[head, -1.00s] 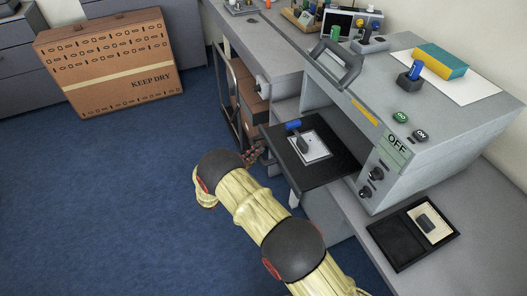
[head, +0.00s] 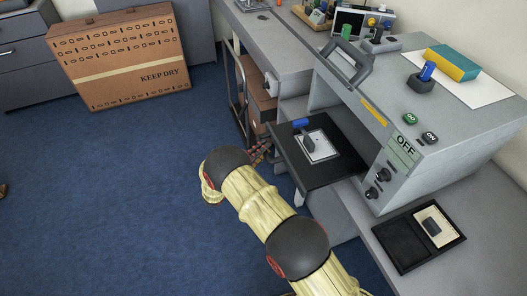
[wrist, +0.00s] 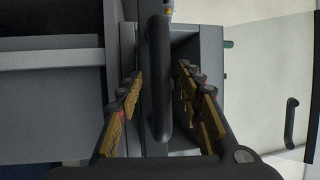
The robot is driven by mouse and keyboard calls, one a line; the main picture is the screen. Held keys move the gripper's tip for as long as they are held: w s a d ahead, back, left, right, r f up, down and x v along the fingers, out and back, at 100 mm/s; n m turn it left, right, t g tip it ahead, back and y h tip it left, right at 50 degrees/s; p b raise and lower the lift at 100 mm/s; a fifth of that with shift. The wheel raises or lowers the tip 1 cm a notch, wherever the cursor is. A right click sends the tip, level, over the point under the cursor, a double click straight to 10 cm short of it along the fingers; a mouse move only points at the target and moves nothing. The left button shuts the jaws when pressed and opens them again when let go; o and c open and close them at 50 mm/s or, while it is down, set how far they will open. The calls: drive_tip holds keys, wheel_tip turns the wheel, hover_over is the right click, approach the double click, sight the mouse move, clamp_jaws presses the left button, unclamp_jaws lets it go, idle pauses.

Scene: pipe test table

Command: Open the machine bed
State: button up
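The machine (head: 455,95) is a grey block with an "OFF" label and black knobs on its front. Its bed, a black tray (head: 333,177), sticks out of the opening on the left. A white plate and a blue-topped part (head: 301,124) rest on it. My gripper (head: 260,152) is by the tray's outer left edge, partly hidden by my arm. In the wrist view my gripper (wrist: 158,100) has its fingers apart on both sides of a dark upright bar (wrist: 158,65). Gaps show on both sides. I cannot tell for certain which handle this bar is.
A dark loop handle (head: 346,66) rises from the machine's top left. A black case (head: 398,245) lies on the lower table at the right. A brown cart (head: 262,103) stands under the bench behind my gripper. A cardboard box (head: 125,58) stands back left.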

drive_tip(key=shift+s+a, duration=0.1)
drive_tip(key=v, duration=1.1)
drive_tip(key=shift+s+a+f, duration=0.15)
drive_tip(key=shift+s+a, duration=0.05)
drive_tip(key=shift+a, duration=0.15)
